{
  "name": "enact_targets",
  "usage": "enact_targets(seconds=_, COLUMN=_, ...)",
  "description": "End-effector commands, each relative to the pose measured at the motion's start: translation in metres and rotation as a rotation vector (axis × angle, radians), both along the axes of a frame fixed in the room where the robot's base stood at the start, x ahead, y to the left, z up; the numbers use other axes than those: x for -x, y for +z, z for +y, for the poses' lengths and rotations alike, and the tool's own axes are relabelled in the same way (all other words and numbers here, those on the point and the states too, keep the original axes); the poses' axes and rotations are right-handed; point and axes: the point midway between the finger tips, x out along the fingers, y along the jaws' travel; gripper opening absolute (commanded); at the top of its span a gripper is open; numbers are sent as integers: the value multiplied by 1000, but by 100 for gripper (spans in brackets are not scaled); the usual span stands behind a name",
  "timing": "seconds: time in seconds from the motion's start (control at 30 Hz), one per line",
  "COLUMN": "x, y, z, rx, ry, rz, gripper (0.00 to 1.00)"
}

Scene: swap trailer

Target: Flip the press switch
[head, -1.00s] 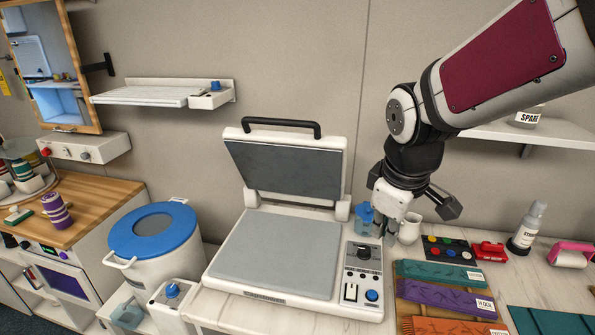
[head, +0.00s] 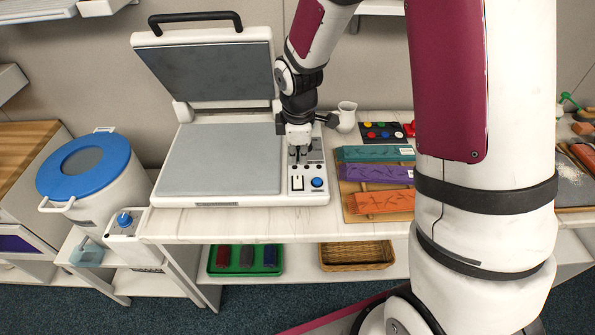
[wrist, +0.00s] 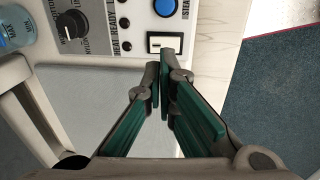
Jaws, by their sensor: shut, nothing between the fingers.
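The press (head: 222,160) stands on the counter with its lid raised. My gripper (head: 299,158) points down over the panel, shut and empty. In the wrist view its green-padded fingers (wrist: 158,70) meet close to the switch; whether they touch it I cannot tell. A dark knob (wrist: 72,24) is at upper left.
The raised lid (head: 205,70) stands behind and left of my gripper. Coloured blocks lie on a board (head: 350,205) right of the press. A white jug (head: 347,117) stands behind. A blue-lidded tub (head: 85,165) is at left. My arm covers the right side.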

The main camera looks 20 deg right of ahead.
Motion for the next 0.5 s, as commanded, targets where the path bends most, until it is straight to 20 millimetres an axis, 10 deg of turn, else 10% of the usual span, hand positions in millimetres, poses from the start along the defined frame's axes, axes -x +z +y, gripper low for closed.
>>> enact_targets(seconds=0.5, x=-9, y=-69, z=-3, rx=1, ry=-1, rz=0, gripper=0)
